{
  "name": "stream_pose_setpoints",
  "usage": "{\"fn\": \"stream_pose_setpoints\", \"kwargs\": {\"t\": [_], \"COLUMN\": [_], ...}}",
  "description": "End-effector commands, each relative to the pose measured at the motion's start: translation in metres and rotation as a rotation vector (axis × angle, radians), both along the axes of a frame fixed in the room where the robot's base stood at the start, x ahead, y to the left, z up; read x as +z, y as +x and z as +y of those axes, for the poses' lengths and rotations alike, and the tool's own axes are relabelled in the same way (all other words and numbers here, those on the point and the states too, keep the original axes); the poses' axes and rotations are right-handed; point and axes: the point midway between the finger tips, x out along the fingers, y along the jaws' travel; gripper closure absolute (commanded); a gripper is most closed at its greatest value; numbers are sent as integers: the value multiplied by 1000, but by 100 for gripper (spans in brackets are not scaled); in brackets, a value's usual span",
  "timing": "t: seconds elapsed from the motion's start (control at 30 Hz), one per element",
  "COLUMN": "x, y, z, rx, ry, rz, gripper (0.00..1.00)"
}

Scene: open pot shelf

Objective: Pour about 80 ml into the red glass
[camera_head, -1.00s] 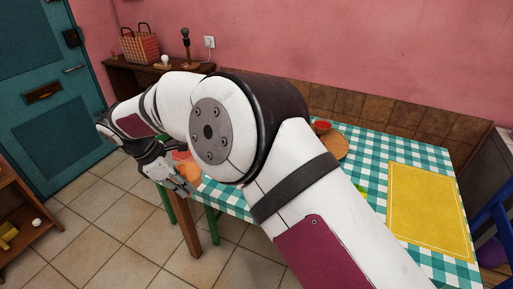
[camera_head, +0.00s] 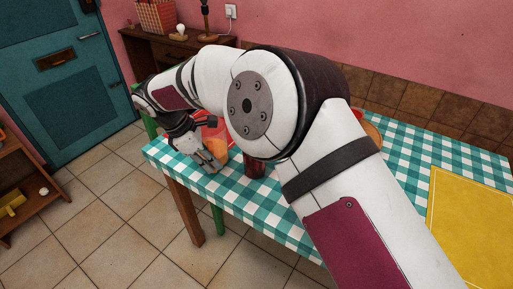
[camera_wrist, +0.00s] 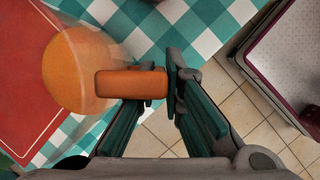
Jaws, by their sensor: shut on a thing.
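My gripper (camera_head: 211,157) is at the left end of the checked table, shut on the orange handle (camera_wrist: 130,84) of a jug. The jug's orange round body (camera_wrist: 82,68) shows left of the fingers in the wrist view, with a faint clear outline around it. In the head view the jug (camera_head: 219,146) is partly hidden by my gripper. I cannot tell whether it touches the table. A dark red glass (camera_head: 254,166) stands on the table to the right of my gripper, its upper part hidden by my arm.
A red flat thing (camera_wrist: 30,110) lies beside the jug. The checked table (camera_head: 180,150) has a yellow mat (camera_head: 475,220) at right and a wooden round piece (camera_head: 373,135) partly behind my arm. A cabinet with a basket (camera_head: 155,17) stands behind.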

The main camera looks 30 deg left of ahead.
Motion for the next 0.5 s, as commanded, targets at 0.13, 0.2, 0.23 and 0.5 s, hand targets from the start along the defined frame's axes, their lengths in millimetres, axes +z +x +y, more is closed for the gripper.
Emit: {"fn": "stream_pose_setpoints", "kwargs": {"t": [0.13, 0.2, 0.23, 0.5], "x": [2, 2, 2, 3], "y": [0, 1, 1, 2], "z": [0, 0, -1, -6], "rx": [2, 3, 4, 5], "ry": [2, 7, 10, 95], "rz": [-2, 0, 1, 16], "gripper": [100, 100, 100, 100]}}
